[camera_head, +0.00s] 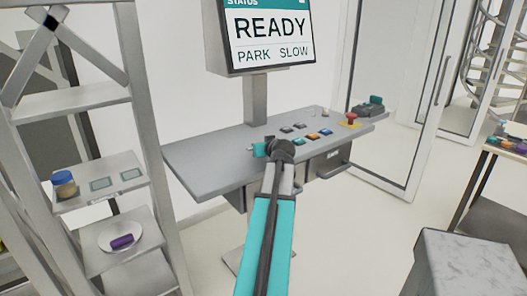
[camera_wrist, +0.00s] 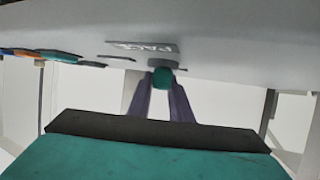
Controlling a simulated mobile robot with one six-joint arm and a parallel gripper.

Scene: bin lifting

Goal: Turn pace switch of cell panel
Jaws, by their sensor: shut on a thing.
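The cell panel (camera_head: 210,160) is a grey sloped desk in the middle of the head view. In the wrist view, the pace switch (camera_wrist: 162,79) is a small teal knob on a grey base below a "PACE" label (camera_wrist: 142,47). The two dark fingers of my gripper (camera_wrist: 163,85) stand on either side of the knob and are shut on it. The status screen (camera_head: 270,35) above the panel reads "READY", "PARK" and "SLOW".
Several coloured buttons (camera_head: 312,136) and a red stop button (camera_head: 351,118) on yellow lie right of my arm. A shelf rack (camera_head: 75,105) with a jar (camera_head: 64,184) and a plate (camera_head: 117,246) stands left. A grey block (camera_head: 470,265) stands at lower right.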

